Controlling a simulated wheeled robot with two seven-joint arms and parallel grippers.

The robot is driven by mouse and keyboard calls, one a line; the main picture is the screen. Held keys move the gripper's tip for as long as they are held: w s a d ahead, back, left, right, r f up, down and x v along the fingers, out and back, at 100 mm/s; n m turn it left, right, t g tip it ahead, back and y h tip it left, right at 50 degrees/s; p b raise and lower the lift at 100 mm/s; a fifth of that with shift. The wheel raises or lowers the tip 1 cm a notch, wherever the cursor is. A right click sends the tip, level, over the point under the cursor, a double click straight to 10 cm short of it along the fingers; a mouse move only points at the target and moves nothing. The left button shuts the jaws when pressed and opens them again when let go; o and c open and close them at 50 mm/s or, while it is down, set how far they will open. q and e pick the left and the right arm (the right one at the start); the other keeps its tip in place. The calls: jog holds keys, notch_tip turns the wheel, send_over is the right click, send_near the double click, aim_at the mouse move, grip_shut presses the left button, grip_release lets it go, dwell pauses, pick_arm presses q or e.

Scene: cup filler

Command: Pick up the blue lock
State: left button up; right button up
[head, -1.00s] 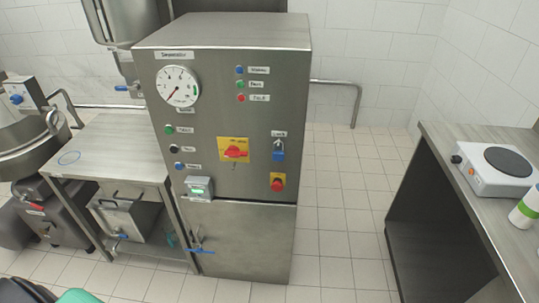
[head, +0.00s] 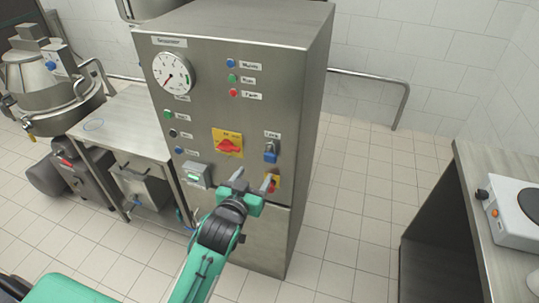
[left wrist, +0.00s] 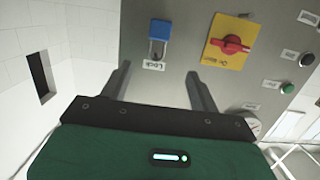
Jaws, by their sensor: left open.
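The blue lock (head: 270,154) hangs on the front of the steel cabinet, under a small label and right of the red rotary switch. In the left wrist view the blue lock (left wrist: 160,30) shows beyond the fingertips, with its grey shackle towards the label. My left gripper (head: 254,180) is open and empty, in front of the cabinet and a little below the lock, apart from it. In the left wrist view its two fingers (left wrist: 158,80) are spread with nothing between them. My right gripper is not seen.
The red rotary switch (head: 229,144) on a yellow plate is left of the lock. A red button (head: 274,182) on yellow sits below it, partly hidden by my gripper. A counter with a hot plate (head: 518,214) stands right. Floor between is clear.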

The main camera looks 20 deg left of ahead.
aim_at(269, 156)
pick_arm(q)
jog(key=w+p, duration=0.1)
jog(key=w, duration=0.2)
jog(key=w+f+p, duration=0.1)
jog(key=w, duration=0.3)
jog(key=w+f+p, duration=0.1)
jog(key=w, duration=0.2)
jog(key=shift+w+d+f, duration=0.25)
jog(key=shift+w+d, duration=0.15)
jog(key=shift+w+f, duration=0.15)
jog(key=shift+w, duration=0.3)
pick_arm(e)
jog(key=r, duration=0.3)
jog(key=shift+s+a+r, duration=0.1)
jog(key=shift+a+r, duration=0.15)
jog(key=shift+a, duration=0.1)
pick_arm(q)
jog(key=c, duration=1.1)
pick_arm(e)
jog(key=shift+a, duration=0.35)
